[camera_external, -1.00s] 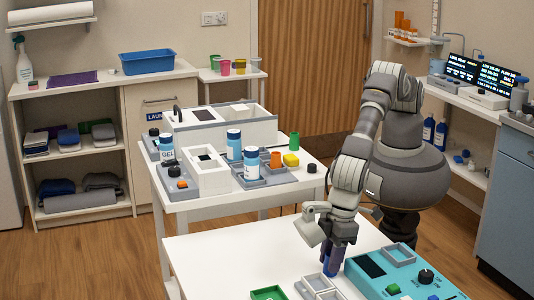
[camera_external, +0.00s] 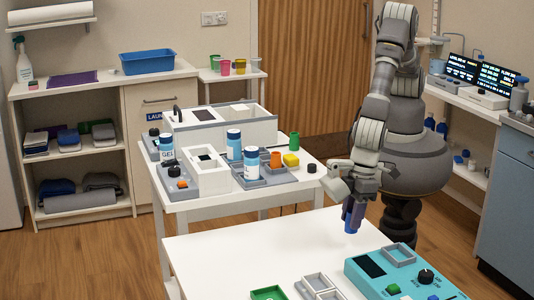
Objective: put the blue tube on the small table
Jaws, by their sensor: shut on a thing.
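My gripper (camera_external: 353,203) is shut on the blue tube (camera_external: 351,224), which points downward below the fingers. The fingers hide its upper part. The tube is over the far right part of the white front table (camera_external: 230,262), seemingly clear of its top. A small white table (camera_external: 203,76) with coloured cups stands at the back, beside the wooden door. I cannot tell for certain which table is the small one.
On the front table are a teal device (camera_external: 405,277), grey trays (camera_external: 317,284) and a green tray (camera_external: 268,293). The front table's left part is clear.

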